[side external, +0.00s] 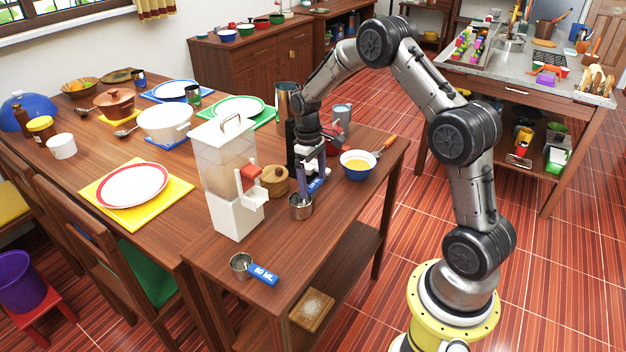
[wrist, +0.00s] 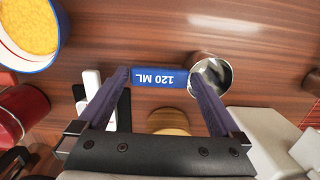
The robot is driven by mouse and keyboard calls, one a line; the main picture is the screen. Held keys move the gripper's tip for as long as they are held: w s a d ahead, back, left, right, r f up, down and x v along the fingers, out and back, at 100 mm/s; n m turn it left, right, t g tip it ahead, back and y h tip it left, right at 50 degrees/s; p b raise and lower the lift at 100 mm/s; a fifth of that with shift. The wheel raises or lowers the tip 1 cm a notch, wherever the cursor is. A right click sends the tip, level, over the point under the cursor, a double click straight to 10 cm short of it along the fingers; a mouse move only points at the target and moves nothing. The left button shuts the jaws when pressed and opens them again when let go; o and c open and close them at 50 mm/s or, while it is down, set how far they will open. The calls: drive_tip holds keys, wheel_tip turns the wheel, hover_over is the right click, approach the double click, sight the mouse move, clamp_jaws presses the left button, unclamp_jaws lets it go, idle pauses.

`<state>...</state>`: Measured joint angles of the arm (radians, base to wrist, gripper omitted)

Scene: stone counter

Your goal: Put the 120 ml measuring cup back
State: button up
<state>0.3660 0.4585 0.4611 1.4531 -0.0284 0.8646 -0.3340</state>
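The 120 ml measuring cup (side external: 300,207) is a small metal cup with a blue handle, near the middle of the wooden side table. In the wrist view its blue handle (wrist: 160,77) reads "120 ML", and the metal bowl (wrist: 212,77) is at the handle's right end. My gripper (side external: 312,168) points down over the handle. In the wrist view my gripper (wrist: 160,80) has its fingers wide apart, one near each end of the handle. I cannot tell whether the fingers touch it. The place where the cup belongs is not identifiable.
A white dispenser (side external: 227,175) and a wooden-lidded jar (side external: 274,182) stand close left of my gripper. A blue bowl of yellow food (side external: 358,165) is to the right. Another blue-handled measuring cup (side external: 262,273) lies at the table's near end, with bare wood around it.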

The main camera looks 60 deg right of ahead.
wheel_tip(320, 180, up, 12)
drive_tip(key=w, duration=0.1)
drive_tip(key=s+a+r+t, duration=0.2)
drive_tip(key=s+a+r, duration=0.25)
drive_tip(key=r, duration=0.25)
drive_tip(key=s+a+r+t, duration=0.1)
drive_tip(key=s+a+t, duration=0.1)
drive_tip(key=s+a, duration=0.4)
drive_tip(key=s+a+r+t, duration=0.2)
drive_tip(key=s+a, duration=0.4)
drive_tip(key=s, duration=0.9)
drive_tip(key=shift+s+r+t, duration=0.25)
drive_tip(key=shift+s+t, duration=0.1)
drive_tip(key=shift+t, duration=0.05)
